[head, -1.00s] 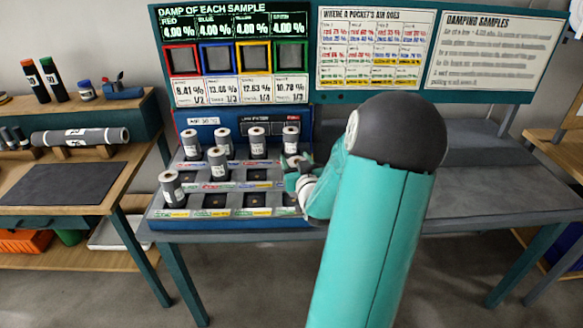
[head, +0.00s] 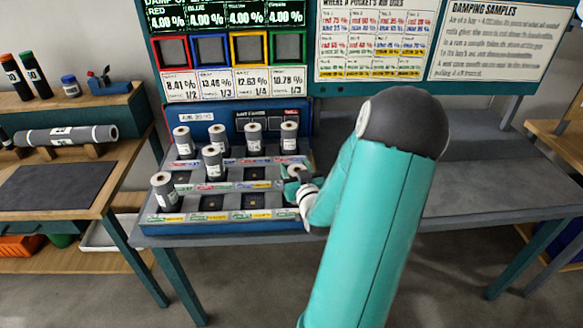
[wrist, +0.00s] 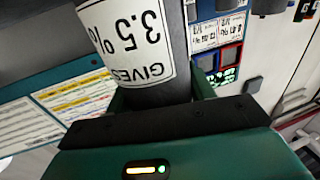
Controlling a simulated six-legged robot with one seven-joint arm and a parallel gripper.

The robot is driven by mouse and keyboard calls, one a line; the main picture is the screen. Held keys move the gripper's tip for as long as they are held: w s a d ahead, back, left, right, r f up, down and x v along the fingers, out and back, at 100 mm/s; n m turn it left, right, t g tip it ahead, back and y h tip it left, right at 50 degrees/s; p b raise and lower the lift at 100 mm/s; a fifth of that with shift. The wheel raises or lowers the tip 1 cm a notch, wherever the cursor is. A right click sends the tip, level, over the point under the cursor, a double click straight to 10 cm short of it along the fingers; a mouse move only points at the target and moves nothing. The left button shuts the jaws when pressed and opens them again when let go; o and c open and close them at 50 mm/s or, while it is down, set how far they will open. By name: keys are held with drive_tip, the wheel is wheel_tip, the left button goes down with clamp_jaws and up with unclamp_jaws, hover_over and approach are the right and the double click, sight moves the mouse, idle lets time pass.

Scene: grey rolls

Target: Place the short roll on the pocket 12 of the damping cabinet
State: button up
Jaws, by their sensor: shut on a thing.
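My gripper (head: 299,183) is shut on a short grey roll (head: 295,170) with a pale top, over the right-hand column of the damping cabinet (head: 190,228). In the wrist view the held roll (wrist: 130,42) has a white label reading "GIVES 3.5 %". The cabinet has rows of pockets. Its back row holds several short rolls (head: 254,140); another short roll (head: 213,163) stands in the middle row and one (head: 164,190) at the front left. Two front pockets (head: 255,202) are empty. My gripper and arm hide the front right pocket; pocket numbers are not legible.
A board with readouts and four coloured frames (head: 209,50) stands behind the cabinet. The grey table top (head: 480,185) to the right is clear. On the left, a wooden bench (head: 105,190) carries a long roll (head: 65,136) and a dark mat (head: 50,188).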

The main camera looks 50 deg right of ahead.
drive_tip(key=shift+w+a+f, duration=0.1)
drive_tip(key=shift+w+f, duration=0.35)
drive_tip(key=shift+w, duration=0.05)
drive_tip(key=shift+w+a, duration=0.1)
drive_tip(key=shift+w, duration=0.05)
drive_tip(key=shift+s, duration=0.3)
drive_tip(key=shift+w, duration=0.25)
drive_tip(key=shift+s+f, duration=0.1)
drive_tip(key=shift+s, duration=0.1)
drive_tip(key=o, duration=1.1)
drive_tip(key=shift+s, duration=0.1)
drive_tip(key=shift+c, duration=0.2)
drive_tip(key=shift+f, duration=0.1)
